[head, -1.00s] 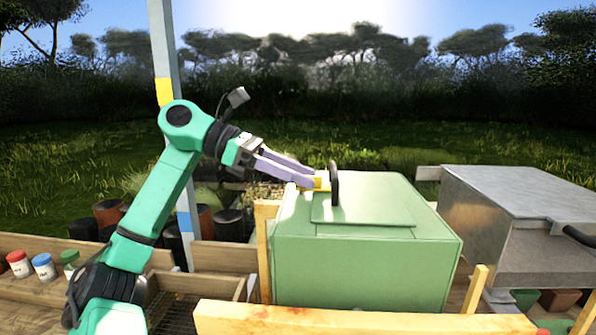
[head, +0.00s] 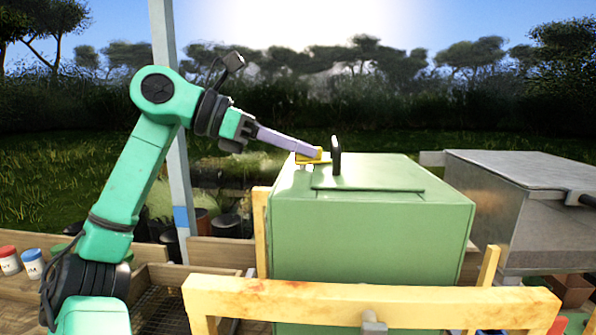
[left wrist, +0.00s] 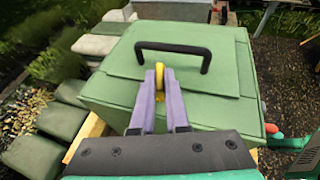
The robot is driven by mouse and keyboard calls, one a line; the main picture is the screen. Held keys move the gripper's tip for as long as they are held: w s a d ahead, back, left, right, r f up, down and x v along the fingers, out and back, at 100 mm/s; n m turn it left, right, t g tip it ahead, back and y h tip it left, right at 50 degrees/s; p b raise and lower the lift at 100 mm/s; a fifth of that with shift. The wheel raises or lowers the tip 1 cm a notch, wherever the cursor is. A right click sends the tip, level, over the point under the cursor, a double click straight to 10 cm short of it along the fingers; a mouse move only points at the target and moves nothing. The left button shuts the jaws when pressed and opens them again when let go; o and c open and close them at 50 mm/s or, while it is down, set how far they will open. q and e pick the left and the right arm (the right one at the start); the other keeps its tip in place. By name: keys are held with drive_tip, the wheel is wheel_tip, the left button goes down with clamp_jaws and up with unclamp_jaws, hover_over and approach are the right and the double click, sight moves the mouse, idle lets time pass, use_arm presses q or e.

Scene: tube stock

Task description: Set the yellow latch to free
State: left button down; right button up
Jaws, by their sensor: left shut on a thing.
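The yellow latch (head: 316,157) sits on top of the green box (head: 372,240), just left of the black handle (head: 336,155). My left gripper (head: 318,153) reaches in from the left and its lilac fingers are shut on the latch. In the left wrist view the yellow latch (left wrist: 160,73) shows between the fingertips (left wrist: 159,80), in front of the black handle (left wrist: 174,48). Part of the latch is hidden by the fingers, and I cannot read any marking for free. My right gripper is not in view.
A wooden rail (head: 370,301) runs across the front of the green box. A grey metal box (head: 520,205) stands to the right. A post (head: 180,190) stands behind my left arm, and small jars (head: 33,263) stand at the left.

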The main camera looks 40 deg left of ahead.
use_arm(q)
drive_tip(key=n+t+y+b, duration=0.1)
drive_tip(key=n+y+b, duration=0.2)
drive_tip(key=y+b, duration=0.1)
drive_tip(key=shift+d+f+n+t, duration=0.1)
drive_tip(key=shift+f+n+t, duration=0.05)
drive_tip(key=shift+n+t, duration=0.25)
drive_tip(key=n+y+b, duration=0.1)
drive_tip(key=n+y, duration=0.2)
drive_tip(key=y, duration=0.1)
drive_tip(key=shift+d+n+b, duration=0.1)
drive_tip(key=shift+n+b, duration=0.2)
drive_tip(key=shift+b, duration=0.05)
drive_tip(key=n+y, duration=0.1)
drive_tip(key=y, duration=0.1)
drive_tip(key=n+y, duration=0.2)
drive_tip(key=shift+d+r+n+g+y+b, duration=0.1)
drive_tip(key=shift+r+n+g+y+b, duration=0.1)
drive_tip(key=shift+n+g+y+b, duration=0.1)
drive_tip(key=shift+d+r+n+g+y, duration=0.1)
drive_tip(key=shift+n+g+y, duration=0.6)
drive_tip(key=shift+n+y, duration=0.35)
drive_tip(key=shift+n+g+y+p, duration=0.3)
drive_tip(key=shift+n+y+p, duration=0.05)
drive_tip(key=shift+n+y, duration=0.2)
drive_tip(key=c, duration=0.9)
unclamp_jaws()
